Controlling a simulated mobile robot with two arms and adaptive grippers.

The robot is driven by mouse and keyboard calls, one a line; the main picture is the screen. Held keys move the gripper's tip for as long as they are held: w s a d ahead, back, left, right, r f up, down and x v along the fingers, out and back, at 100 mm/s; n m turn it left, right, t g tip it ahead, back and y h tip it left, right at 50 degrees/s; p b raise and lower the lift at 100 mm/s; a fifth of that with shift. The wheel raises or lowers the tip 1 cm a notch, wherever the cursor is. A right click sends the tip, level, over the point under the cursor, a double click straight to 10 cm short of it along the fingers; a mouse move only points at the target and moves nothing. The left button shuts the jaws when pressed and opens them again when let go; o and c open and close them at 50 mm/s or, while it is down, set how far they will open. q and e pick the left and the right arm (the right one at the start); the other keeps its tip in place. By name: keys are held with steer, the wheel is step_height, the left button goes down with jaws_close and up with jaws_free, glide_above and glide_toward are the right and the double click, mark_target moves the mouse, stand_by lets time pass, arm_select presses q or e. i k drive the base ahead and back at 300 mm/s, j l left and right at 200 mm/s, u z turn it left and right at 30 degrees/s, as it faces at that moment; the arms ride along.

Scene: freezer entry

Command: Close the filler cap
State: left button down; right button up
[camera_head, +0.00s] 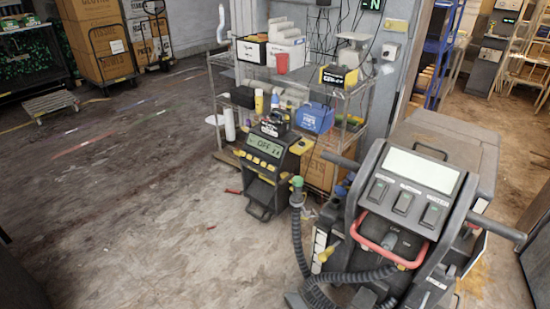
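I cannot make out a filler cap for certain. A large grey machine (467,201) stands at the front right, with a tilted panel, a pale display (422,170), several dark switches and a red bar handle (388,257). A dark ribbed hose (297,240) rises at its left and ends in a small green piece (297,182); I cannot tell whether this is a cap. A flat grey top (455,140) with a black loop handle (431,151) lies behind the panel. Neither of my grippers is in view.
A black and yellow device (267,163) with a display stands left of the machine, before a wire shelf (213,85) holding boxes and bottles. Cartons on a hand truck (112,58) and a small pallet (50,103) are far left. The left floor is mostly clear.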

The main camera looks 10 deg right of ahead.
mark_target(339, 190)
steer(key=i+j+u, duration=0.15)
steer(key=i+u, duration=0.2)
steer(key=i, duration=0.25)
steer(key=i+u, duration=0.4)
steer(key=i, duration=0.2)
steer(key=i+z, duration=0.45)
steer(key=i+j+z, duration=0.1)
steer(key=i+z, duration=0.15)
steer(key=z, duration=0.2)
